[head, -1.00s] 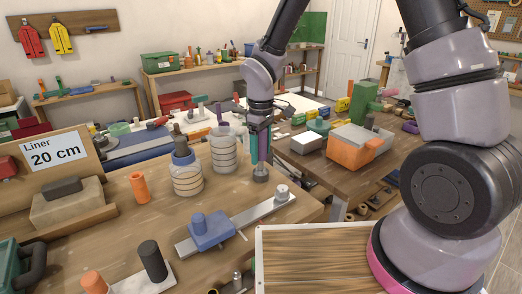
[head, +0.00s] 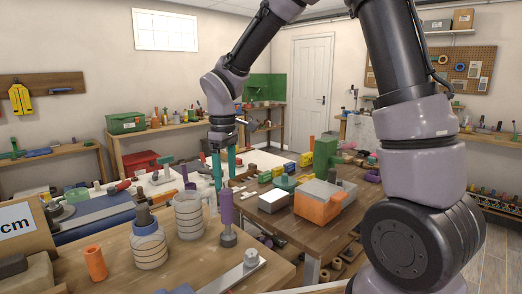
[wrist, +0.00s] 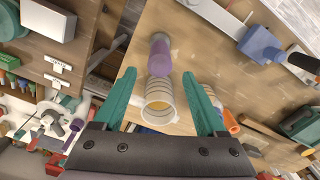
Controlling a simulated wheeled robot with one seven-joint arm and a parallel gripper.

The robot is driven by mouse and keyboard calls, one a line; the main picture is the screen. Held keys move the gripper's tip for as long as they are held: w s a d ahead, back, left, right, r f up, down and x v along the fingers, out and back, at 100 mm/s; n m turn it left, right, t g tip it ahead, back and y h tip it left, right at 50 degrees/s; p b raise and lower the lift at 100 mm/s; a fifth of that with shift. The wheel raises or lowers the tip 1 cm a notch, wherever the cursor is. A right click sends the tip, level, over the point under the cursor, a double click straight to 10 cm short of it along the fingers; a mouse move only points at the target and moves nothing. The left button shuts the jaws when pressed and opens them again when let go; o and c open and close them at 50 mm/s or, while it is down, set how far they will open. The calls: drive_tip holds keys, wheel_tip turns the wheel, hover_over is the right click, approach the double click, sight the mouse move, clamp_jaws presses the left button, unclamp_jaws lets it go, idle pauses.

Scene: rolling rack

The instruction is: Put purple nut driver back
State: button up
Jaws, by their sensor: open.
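The purple nut driver (head: 226,207) stands upright on the near wooden bench, its grey foot on the bench top close to the edge. It also shows in the wrist view (wrist: 159,60), beyond the fingertips. My gripper (head: 225,181) is open, with two teal fingers above and slightly behind the driver's top in the head view. In the wrist view my gripper (wrist: 160,76) has a wide gap between its fingers, with nothing held. A clear ribbed jar (head: 188,216) stands just left of the driver; a ribbed jar mouth (wrist: 160,108) shows between the fingers.
A second ribbed jar (head: 149,248) holds a dark-handled tool, with an orange cup (head: 95,263) to its left. A blue clamp-like block (wrist: 262,44) sits on a metal bar. Another table (head: 345,215) with an orange and grey block stands behind right.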

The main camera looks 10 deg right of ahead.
drive_tip(key=s+d+r+m+t+y, duration=0.1)
drive_tip(key=s+d+r+m+t, duration=0.25)
drive_tip(key=d+r+m, duration=0.75)
drive_tip(key=s+d+r+m+t, duration=0.2)
drive_tip(key=s+d+r, duration=0.1)
drive_tip(key=d, duration=0.3)
drive_tip(key=s+d+r+m+t+y, duration=0.1)
drive_tip(key=s+d+r+m, duration=0.1)
drive_tip(key=s+d+r, duration=0.2)
drive_tip(key=shift+s+d+m+t, duration=0.3)
drive_tip(key=shift+s+d+t, duration=0.05)
drive_tip(key=shift+s+d, duration=0.55)
drive_tip(key=shift+a+r, duration=0.1)
